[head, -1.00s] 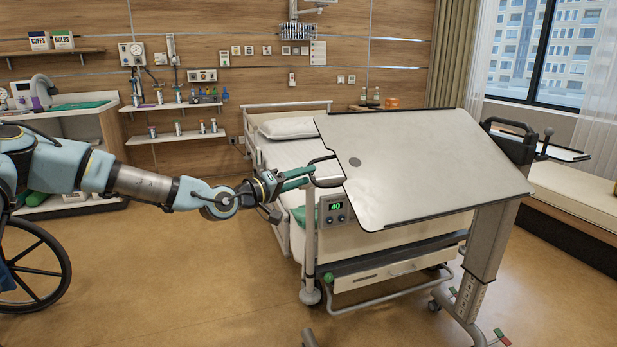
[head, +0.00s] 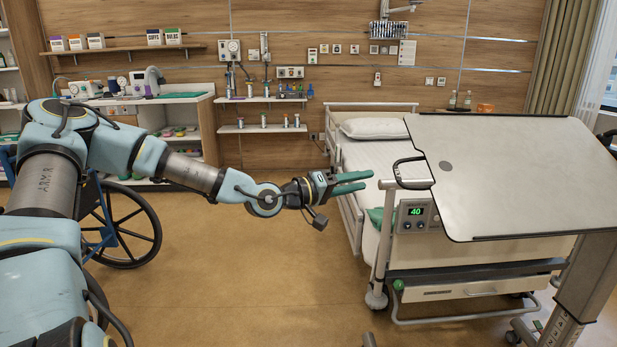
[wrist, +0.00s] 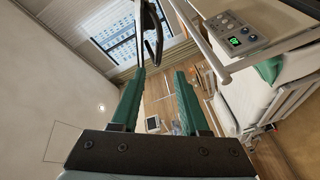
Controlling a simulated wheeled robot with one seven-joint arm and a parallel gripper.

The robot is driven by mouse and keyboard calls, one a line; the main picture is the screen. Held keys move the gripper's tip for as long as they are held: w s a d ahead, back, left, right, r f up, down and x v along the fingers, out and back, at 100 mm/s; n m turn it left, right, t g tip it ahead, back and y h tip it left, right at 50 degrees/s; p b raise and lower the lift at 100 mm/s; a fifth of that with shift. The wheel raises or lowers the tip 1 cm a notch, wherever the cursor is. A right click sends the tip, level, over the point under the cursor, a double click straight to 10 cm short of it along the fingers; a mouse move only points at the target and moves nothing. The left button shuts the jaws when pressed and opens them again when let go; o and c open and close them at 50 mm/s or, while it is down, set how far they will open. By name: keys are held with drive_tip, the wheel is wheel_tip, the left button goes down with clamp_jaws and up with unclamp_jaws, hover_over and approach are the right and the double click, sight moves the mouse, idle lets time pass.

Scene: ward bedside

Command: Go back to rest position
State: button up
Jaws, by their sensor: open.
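My gripper (head: 366,182) reaches out to the right in the head view, in front of the bed's left side. Its green fingers are apart with nothing between them, as the wrist view (wrist: 158,100) also shows. Left of the tilted overbed table (head: 510,170), a black loop handle (head: 408,172) at the table's edge is a short gap beyond the fingertips. In the wrist view the handle (wrist: 152,35) shows past the fingers. The bed (head: 380,155) stands behind, with a control panel reading 40 (head: 415,214) at its foot end.
A wheelchair (head: 125,225) stands at the left, close behind my arm. Shelves (head: 262,128) and a counter (head: 180,98) line the back wall. The floor (head: 250,290) between the wheelchair and the bed is clear.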

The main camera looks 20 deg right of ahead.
drive_tip(key=a+f+m+y+p, duration=0.1)
drive_tip(key=a+f+y+p, duration=0.2)
drive_tip(key=a+f+y, duration=0.6)
drive_tip(key=w+a+f+t+y+p, duration=0.1)
drive_tip(key=a+f+t+y+p, duration=0.2)
drive_tip(key=a, duration=1.1)
drive_tip(key=s+a+r+n+y+p, duration=0.1)
drive_tip(key=s+a+r+n+y, duration=0.1)
drive_tip(key=a+r, duration=0.5)
drive_tip(key=s+a+r+n+g+y+p, duration=0.1)
drive_tip(key=a+r, duration=0.6)
drive_tip(key=a, duration=0.8)
drive_tip(key=s+n+y+p, duration=0.1)
drive_tip(key=s+n+y, duration=0.1)
drive_tip(key=n, duration=0.1)
drive_tip(key=shift+s+a+r+y, duration=0.2)
drive_tip(key=shift+y, duration=0.2)
